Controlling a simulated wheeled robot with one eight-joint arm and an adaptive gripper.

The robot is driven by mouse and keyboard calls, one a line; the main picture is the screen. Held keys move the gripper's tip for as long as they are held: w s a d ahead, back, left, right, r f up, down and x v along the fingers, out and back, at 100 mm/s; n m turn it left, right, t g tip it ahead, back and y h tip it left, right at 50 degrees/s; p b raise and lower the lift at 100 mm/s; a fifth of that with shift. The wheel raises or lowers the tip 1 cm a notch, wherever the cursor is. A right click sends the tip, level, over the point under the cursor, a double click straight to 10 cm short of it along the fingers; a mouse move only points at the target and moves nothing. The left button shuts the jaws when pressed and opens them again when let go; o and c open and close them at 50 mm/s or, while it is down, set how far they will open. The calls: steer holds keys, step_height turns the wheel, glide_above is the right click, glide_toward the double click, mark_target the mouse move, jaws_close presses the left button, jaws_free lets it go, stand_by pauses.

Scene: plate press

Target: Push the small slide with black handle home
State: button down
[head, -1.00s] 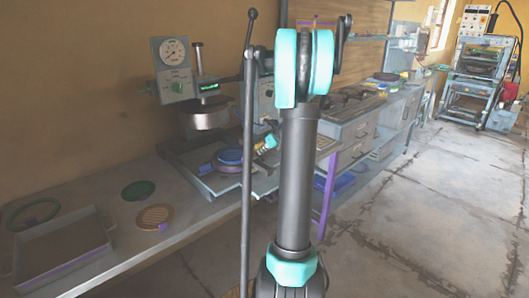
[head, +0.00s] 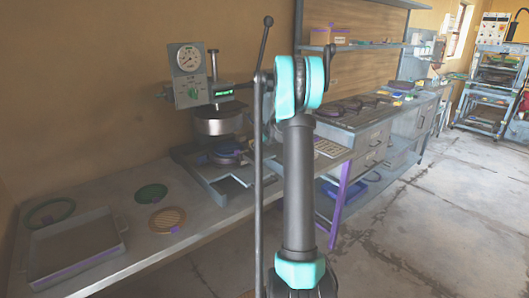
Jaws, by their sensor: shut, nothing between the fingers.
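The plate press stands on the bench left of my arm, with a dial gauge box (head: 190,75) and a round metal press head (head: 218,121). Below the head is a grey tray-like base (head: 215,178) with a dark round piece (head: 226,156) and some purple parts on it. I cannot make out the small slide or its black handle; my upright arm covers the right side of the press. My gripper does not show; it is hidden behind the arm.
On the bench's left part lie a shallow grey tray (head: 122,240), a green ring (head: 50,211), a green disc (head: 151,193) and a tan perforated disc (head: 167,219). Grey cabinets (head: 375,147) stand beyond the press. The floor (head: 430,210) at the right is clear.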

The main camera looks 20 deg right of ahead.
steer(key=w+a, duration=0.1)
steer(key=w, duration=0.3)
steer(key=w+a, duration=0.1)
steer(key=w, duration=0.2)
steer(key=shift+w+a, duration=0.1)
steer(key=shift+a, duration=0.2)
steer(key=shift+w, duration=0.15)
steer(key=shift+a+r, duration=0.1)
